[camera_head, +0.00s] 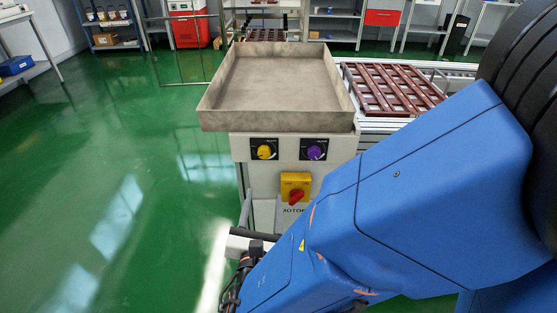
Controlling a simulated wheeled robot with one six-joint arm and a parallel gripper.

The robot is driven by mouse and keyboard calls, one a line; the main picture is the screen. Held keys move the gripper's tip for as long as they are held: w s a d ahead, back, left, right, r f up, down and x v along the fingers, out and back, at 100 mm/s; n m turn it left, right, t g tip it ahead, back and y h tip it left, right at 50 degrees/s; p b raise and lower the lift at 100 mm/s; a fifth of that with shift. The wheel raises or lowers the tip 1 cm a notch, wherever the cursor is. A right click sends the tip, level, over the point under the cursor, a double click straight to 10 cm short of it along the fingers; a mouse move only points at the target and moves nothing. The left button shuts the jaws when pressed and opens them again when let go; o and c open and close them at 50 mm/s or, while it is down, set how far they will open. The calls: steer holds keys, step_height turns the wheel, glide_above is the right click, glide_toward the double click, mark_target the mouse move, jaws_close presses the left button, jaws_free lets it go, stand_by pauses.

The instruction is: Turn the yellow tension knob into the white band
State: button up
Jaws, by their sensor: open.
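The yellow tension knob (264,152) sits on a black dial plate at the left of the white control panel (333,148). Pale dial markings show around it, but they are too small to tell where its pointer stands against the white band. My gripper (262,203) is low in front of the cabinet, below the knob and apart from it. Its grey fingers look spread and empty. My blue arm hides part of the gripper and the lower right of the cabinet.
A purple knob (314,151) sits right of the yellow one. A red rotary switch on a yellow plate (295,187) is below them. A grey tray (209,119) overhangs the panel. Brown slatted racks (390,88) lie right. Green floor at left is clear.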

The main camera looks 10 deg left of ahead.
mark_target(264, 155)
steer(key=shift+n+y, duration=0.3)
steer(key=x, duration=1.1)
steer(key=a+x, duration=0.1)
steer(key=x, duration=0.4)
steer(key=shift+w, duration=0.15)
steer(key=c, duration=1.1)
